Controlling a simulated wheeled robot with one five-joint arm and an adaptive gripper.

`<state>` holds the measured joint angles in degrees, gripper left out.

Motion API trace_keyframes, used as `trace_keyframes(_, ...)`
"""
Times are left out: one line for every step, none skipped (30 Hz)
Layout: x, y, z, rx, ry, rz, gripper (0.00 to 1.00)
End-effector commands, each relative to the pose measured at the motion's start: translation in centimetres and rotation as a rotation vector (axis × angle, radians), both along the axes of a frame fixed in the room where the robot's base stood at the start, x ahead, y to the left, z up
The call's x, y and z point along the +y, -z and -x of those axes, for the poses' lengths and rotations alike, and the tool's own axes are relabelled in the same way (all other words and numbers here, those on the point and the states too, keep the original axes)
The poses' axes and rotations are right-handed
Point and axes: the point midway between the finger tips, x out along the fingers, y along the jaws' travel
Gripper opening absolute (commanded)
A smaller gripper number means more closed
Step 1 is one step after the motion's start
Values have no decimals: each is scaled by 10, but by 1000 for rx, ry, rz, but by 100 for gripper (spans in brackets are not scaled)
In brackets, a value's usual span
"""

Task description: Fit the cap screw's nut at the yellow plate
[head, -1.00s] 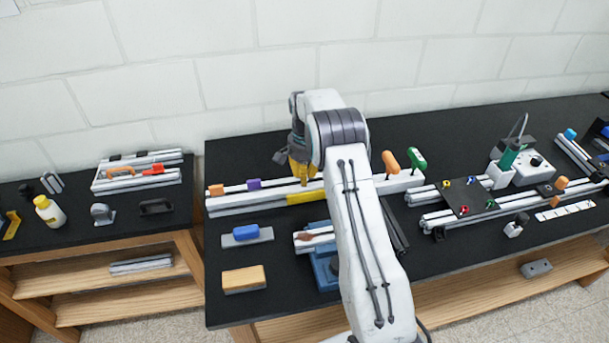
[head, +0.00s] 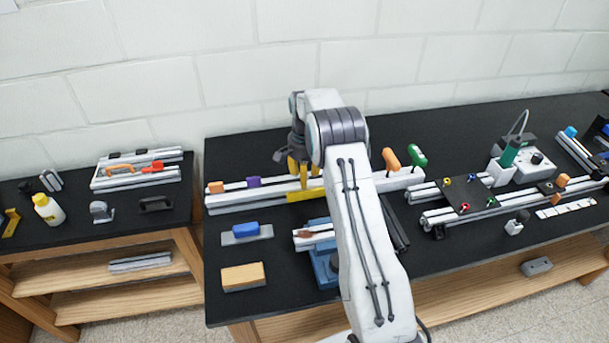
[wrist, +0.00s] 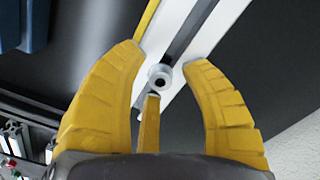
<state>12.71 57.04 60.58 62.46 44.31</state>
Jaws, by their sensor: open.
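The yellow plate (head: 306,196) lies against the front of the long pale extrusion (head: 240,203) on the bench. My gripper (head: 304,168) is over this rail, just behind the plate. In the wrist view its yellow fingers (wrist: 165,56) are spread apart. A small round metal piece with a dark centre hole (wrist: 160,77) sits at the rail's slot between them, with a gap to both outer fingers. The middle finger's tip is close below it. I cannot tell whether this piece is the cap screw's head or its nut. A yellow edge (wrist: 147,20) runs along the rail.
An orange handle (head: 390,158) and a green handle (head: 417,157) stand at the rail's right end. A blue fixture (head: 323,265) is in front of the rail. A sanding block (head: 243,277) and blue-handled tool (head: 245,230) lie front left.

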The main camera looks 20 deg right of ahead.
Motion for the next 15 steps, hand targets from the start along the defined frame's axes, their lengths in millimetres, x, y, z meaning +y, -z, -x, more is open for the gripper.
trace_keyframes(0,1,1,3,0,-1,44)
trace_keyframes(0,2,1,3,0,-1,44)
trace_keyframes(0,2,1,3,0,-1,44)
trace_keyframes(0,2,1,3,0,-1,44)
trace_keyframes(0,2,1,3,0,-1,44)
trace_keyframes(0,2,1,4,0,-1,44)
trace_keyframes(0,2,1,4,0,-1,44)
trace_keyframes(0,1,1,3,0,-1,44)
trace_keyframes(0,0,1,3,0,-1,44)
trace_keyframes(0,-2,1,3,0,-1,44)
trace_keyframes(0,-4,0,1,0,0,44)
trace_keyframes(0,-8,0,1,0,0,44)
trace_keyframes(0,-12,0,0,0,0,44)
trace_keyframes(0,-16,0,-1,0,0,44)
trace_keyframes(0,-21,0,-1,0,0,44)
